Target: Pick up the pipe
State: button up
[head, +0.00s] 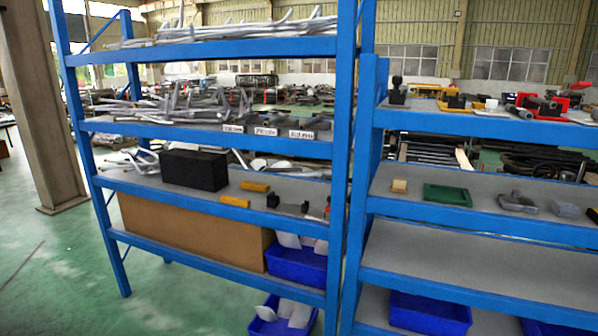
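Several long grey pipes (235,30) lie along the top shelf of the left blue rack. More grey, bent pipe-like pieces (175,105) are heaped on the shelf below, behind small white labels (266,131). Some pale curved pieces (290,166) lie at the back of the third shelf. A short dark cylindrical piece (542,103) lies on the upper shelf of the right rack; I cannot tell if it is a pipe. Which pipe the task means is not clear from this view. My gripper is not in view.
Blue posts (341,180) stand between the racks. The third left shelf holds a black box (194,169) and yellow blocks (255,186). A green tray (447,195) sits on the right rack. Blue bins (296,265) stand low. Green floor (60,270) is open at left, beside a column (40,110).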

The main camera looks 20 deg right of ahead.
aim_at(551, 105)
jog(key=z, duration=1.75)
